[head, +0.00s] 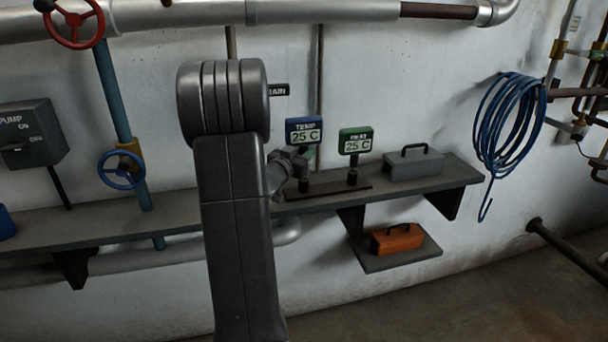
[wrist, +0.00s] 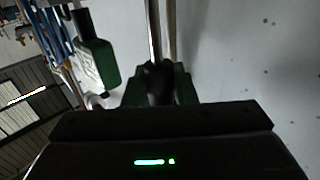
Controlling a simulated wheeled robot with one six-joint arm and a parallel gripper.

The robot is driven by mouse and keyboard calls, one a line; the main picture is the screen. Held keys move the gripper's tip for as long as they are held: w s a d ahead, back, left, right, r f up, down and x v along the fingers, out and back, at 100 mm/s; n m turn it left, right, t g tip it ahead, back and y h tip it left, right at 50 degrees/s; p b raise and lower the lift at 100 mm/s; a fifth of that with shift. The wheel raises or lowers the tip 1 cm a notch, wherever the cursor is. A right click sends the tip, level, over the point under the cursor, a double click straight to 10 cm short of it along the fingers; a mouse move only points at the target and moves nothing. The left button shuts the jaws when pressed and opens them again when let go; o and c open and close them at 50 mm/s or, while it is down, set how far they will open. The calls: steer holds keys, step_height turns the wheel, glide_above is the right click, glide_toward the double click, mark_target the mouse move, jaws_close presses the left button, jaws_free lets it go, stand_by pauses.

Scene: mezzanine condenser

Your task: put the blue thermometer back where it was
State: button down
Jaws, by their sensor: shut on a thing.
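The blue thermometer (head: 304,124), its display reading TEMP 25 C, stands upright above the dark rack strip (head: 325,189) on the wall shelf. My gripper (head: 297,160) is shut on it below the display, and the fingers hide most of its stem. A dark socket (head: 304,186) lies under it on the strip; I cannot tell whether the stem sits in it. The green thermometer (head: 355,134), also reading 25 C, stands just to the right. In the wrist view the green thermometer (wrist: 99,62) is at upper left, and dark greenish shapes show behind my gripper (wrist: 160,85).
The shelf (head: 455,172) carries a grey toolbox (head: 413,165) at right. An orange toolbox (head: 397,239) sits on a lower shelf (head: 405,261). A blue hose (head: 492,125) hangs at right. A valve pipe (head: 115,90) and pump box (head: 33,133) are at left.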

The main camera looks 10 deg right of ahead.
steer(key=shift+f+b, duration=0.35)
steer(key=shift+f, duration=1.8)
steer(key=shift+f, duration=0.25)
steer(key=c, duration=1.2)
jaws_free()
steer(key=shift+r, duration=0.1)
steer(key=shift+r, duration=0.2)
steer(key=v, duration=1.2)
